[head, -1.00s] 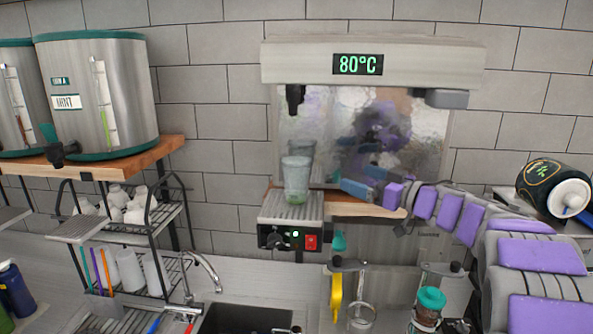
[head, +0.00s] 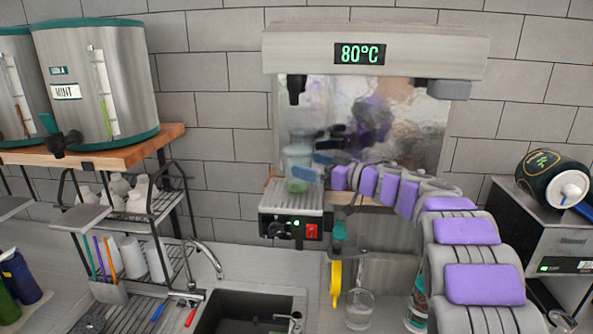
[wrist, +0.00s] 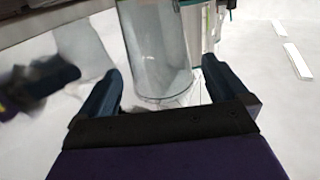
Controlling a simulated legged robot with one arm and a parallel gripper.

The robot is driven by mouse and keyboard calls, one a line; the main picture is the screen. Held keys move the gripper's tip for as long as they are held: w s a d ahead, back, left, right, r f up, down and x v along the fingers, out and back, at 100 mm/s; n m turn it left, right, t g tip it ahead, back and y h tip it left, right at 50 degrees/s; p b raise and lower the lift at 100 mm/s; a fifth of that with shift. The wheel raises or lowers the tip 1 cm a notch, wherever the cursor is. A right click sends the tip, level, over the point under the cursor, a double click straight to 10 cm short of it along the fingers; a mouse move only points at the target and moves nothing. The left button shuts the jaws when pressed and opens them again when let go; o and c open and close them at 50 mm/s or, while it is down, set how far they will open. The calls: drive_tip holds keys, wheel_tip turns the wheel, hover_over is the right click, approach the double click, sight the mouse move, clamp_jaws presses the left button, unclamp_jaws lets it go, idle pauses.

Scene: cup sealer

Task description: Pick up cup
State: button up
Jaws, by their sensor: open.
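In the wrist view the clear cup (wrist: 158,50) stands between the two dark blue fingers of my gripper (wrist: 160,88). The gripper is open, with a gap visible on both sides of the cup. In the head view my gripper (head: 325,167) is at the cup's right side, and its fingers cover part of the cup.
The machine's display head (head: 375,52) overhangs the cup. A wooden shelf with metal dispensers (head: 100,85) stands at the left, above a cup rack (head: 135,225). A sink (head: 245,312) lies below.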

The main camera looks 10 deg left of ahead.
sight(297, 159)
drive_tip(key=shift+x, duration=2.65)
drive_tip(key=shift+w+r, duration=0.1)
drive_tip(key=shift+r, duration=0.1)
drive_tip(key=shift+d, duration=0.1)
drive_tip(key=c, duration=1.2)
